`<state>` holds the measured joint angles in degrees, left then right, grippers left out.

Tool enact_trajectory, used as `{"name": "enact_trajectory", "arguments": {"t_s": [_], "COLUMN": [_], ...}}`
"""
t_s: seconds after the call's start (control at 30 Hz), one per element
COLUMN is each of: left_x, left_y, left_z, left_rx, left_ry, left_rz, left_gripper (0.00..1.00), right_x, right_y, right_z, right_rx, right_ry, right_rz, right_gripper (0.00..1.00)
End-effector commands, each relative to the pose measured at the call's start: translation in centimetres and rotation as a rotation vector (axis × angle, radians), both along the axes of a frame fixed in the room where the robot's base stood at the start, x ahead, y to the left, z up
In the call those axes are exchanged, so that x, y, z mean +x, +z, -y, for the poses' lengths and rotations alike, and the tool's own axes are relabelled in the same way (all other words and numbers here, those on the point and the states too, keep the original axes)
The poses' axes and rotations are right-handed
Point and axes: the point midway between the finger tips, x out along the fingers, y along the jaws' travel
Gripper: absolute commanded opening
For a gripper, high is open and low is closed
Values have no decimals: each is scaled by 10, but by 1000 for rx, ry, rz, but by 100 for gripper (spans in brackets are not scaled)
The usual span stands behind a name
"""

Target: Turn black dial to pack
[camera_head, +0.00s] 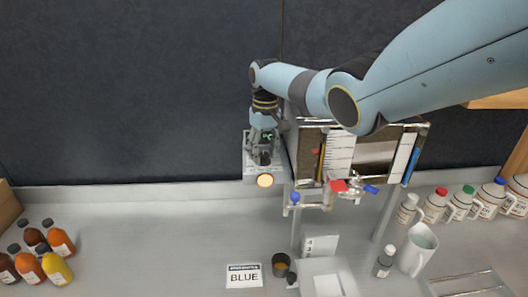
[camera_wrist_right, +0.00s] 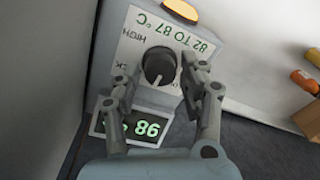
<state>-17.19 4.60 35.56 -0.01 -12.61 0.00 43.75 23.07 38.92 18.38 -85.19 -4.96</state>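The black dial (camera_wrist_right: 160,66) sits on a white label plate on the grey control box (camera_head: 248,168). In the right wrist view its light pointer mark faces toward the bottom of the picture. The label reads upside down: "HIGH", "82 TO 87 °C" and a word ending in "CK", partly hidden by a finger. My right gripper (camera_wrist_right: 158,88) is open, with one finger on each side of the dial and visible gaps to it. In the head view the right gripper (camera_head: 264,150) is at the box front and hides the dial. My left gripper is not in view.
A lit amber lamp (camera_head: 265,180) and a green digit display (camera_wrist_right: 134,124) are on the box. The evaporator pan (camera_head: 350,155) with red and blue valve handles stands right beside it.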

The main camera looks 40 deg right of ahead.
Motion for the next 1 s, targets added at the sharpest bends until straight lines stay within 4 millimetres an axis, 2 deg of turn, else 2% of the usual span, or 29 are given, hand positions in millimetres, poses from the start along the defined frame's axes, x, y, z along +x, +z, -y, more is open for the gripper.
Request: {"name": "enact_trajectory", "arguments": {"t_s": [0.07, 0.33, 0.43, 0.57, 0.8, 1.0], "left_x": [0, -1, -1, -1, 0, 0], "left_y": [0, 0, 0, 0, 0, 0], "left_z": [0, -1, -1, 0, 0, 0], "left_rx": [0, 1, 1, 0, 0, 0], "left_ry": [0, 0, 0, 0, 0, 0], "left_rz": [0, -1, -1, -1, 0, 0], "left_gripper": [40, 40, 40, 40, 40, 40], "right_x": [-1, -1, -1, -1, -1, -1], "right_y": [-1, 0, 6, 27, 82, 112], "right_z": [0, 0, 0, 1, 3, 4], "right_rx": [0, 1, 0, -1, 0, -1], "right_ry": [0, -1, 0, 1, 0, 0], "right_rz": [-2, -3, -2, 0, 0, -1], "right_gripper": [55, 55, 55, 55, 55, 55]}}
